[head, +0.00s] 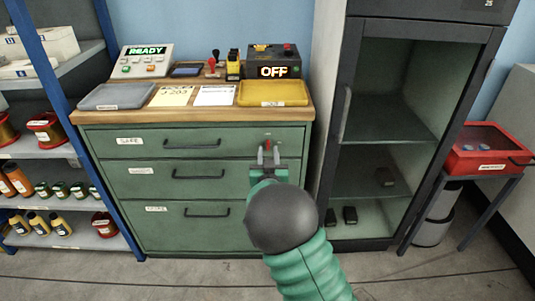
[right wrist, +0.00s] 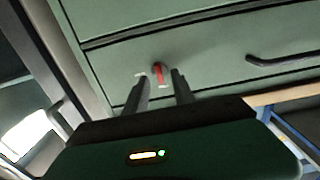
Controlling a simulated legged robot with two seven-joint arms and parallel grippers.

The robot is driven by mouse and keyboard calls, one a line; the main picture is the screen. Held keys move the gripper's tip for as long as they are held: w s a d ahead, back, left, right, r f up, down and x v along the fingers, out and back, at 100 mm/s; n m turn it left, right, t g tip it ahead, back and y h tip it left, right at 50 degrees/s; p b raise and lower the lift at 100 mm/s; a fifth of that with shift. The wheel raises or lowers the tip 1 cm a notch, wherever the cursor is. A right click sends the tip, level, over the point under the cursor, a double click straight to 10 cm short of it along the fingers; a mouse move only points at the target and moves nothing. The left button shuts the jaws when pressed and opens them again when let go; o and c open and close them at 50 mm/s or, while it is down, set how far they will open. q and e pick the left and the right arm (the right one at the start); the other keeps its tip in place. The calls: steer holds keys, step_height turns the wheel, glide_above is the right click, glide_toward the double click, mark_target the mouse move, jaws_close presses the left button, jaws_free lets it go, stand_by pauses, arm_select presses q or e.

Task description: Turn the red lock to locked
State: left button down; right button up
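The red lock (head: 267,146) is a small red piece on the front of the green cabinet, near the right end of the top drawer. In the right wrist view the red lock (right wrist: 159,74) shows between the tips of my right gripper's fingers (right wrist: 161,82), with a small whitish mark at its left. My right gripper (head: 268,154) points at the cabinet front with its two fingers apart. I see a gap beside the lock, and cannot tell whether either finger touches it. My left gripper is not in view.
The green cabinet (head: 135,165) has three drawers with dark handles; the top handle (head: 192,144) lies left of the lock. On its wooden top are a grey tray (head: 115,96), a yellow tray (head: 272,92) and a box reading OFF (head: 274,71).

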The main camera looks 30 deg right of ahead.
steer(key=shift+x, duration=1.1)
jaws_close()
stand_by(0.6)
